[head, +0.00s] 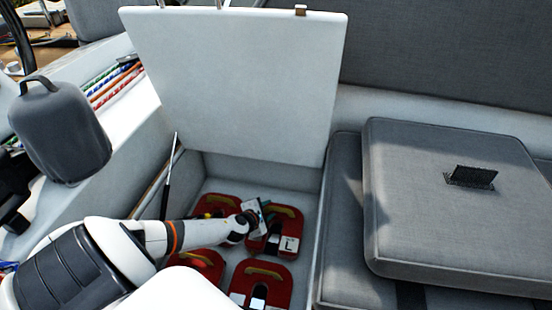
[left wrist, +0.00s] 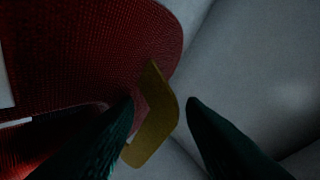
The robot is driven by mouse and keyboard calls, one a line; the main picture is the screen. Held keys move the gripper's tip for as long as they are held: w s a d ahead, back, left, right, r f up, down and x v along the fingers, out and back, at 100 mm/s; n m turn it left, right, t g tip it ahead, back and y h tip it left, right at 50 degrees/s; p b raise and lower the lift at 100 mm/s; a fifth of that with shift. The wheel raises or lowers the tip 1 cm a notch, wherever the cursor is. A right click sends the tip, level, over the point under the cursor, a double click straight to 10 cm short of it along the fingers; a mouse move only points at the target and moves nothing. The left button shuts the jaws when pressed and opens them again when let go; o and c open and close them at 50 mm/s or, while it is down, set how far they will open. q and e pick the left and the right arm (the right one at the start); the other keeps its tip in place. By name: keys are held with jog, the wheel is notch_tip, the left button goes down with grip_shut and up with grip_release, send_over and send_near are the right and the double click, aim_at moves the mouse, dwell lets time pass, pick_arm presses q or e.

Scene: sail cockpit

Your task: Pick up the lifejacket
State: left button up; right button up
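Several red lifejackets with yellow straps lie on the floor of the open locker. The one at the back right (head: 291,226) has a white label marked L, and my left gripper (head: 266,209) is down at its upper left part. In the left wrist view, its red fabric (left wrist: 95,45) fills the upper left, and the yellow strap (left wrist: 155,120) shows between my two dark green fingers. The fingers are apart; I cannot tell whether either touches the strap. Other lifejackets lie at the front left (head: 207,262) and front right (head: 273,281). My right gripper is not in view.
The white locker lid (head: 245,85) stands raised behind the opening, with a black strut (head: 168,175) at its left. A grey cushion (head: 440,210) lies on the seat to the right. A grey covered winch (head: 62,130) and coloured ropes (head: 112,82) are at the left.

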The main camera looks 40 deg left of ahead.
pick_arm(q)
grip_shut()
jog(key=shift+d, duration=0.1)
dwell(1.1)
